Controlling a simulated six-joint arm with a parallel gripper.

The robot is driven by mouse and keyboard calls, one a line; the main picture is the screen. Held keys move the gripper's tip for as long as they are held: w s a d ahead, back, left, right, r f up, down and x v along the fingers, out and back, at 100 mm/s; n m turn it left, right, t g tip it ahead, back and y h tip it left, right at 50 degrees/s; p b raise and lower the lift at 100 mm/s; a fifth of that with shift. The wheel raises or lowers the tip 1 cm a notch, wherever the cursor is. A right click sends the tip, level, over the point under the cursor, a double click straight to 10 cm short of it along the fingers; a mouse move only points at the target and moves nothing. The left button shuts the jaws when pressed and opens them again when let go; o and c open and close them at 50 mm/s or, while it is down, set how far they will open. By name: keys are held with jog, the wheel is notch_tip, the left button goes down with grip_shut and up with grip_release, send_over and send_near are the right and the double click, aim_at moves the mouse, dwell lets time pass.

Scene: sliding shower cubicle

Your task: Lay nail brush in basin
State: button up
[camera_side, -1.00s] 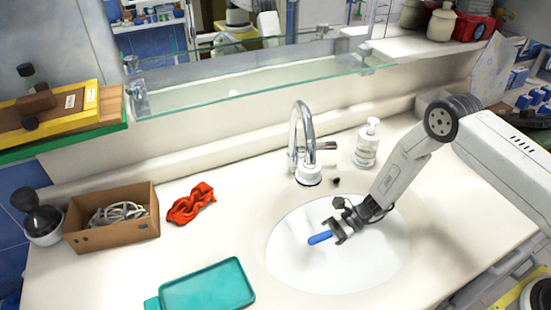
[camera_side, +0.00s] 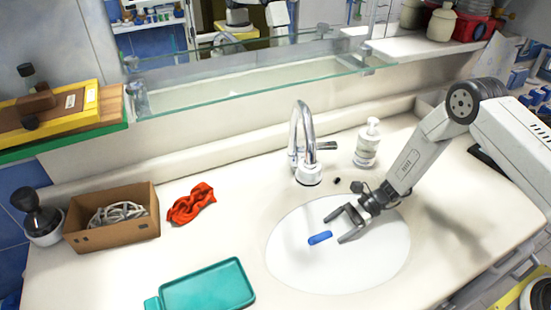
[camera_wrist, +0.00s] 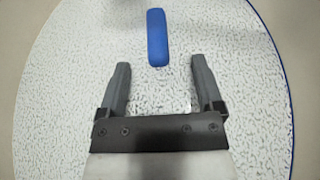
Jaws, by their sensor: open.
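The blue nail brush (camera_side: 320,238) lies in the white basin (camera_side: 310,272), left of its middle in the side view. In the wrist view the nail brush (camera_wrist: 157,38) lies just beyond my fingertips, apart from them. My gripper (camera_side: 333,228) is open and empty, over the basin to the right of the brush. The wrist view shows both fingers of my gripper (camera_wrist: 161,68) spread apart with nothing between them.
A chrome tap (camera_side: 305,145) stands behind the basin, with a soap bottle (camera_side: 367,143) to its right. A teal tray (camera_side: 207,288), a red cloth (camera_side: 191,204) and a cardboard box (camera_side: 112,219) are on the counter at left. A glass shelf (camera_side: 260,85) runs above the back.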

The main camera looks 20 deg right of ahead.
notch_tip(320, 180, up, 6)
dwell(0.5)
dwell(0.5)
jog(key=s+d+r+n+t+h, duration=0.2)
jog(key=s+d+r+n+h, duration=0.9)
jog(key=n, duration=0.7)
jog(key=shift+s+r+t+h, duration=0.3)
jog(key=shift+s+r+h, duration=0.9)
jog(key=shift+r, duration=0.65)
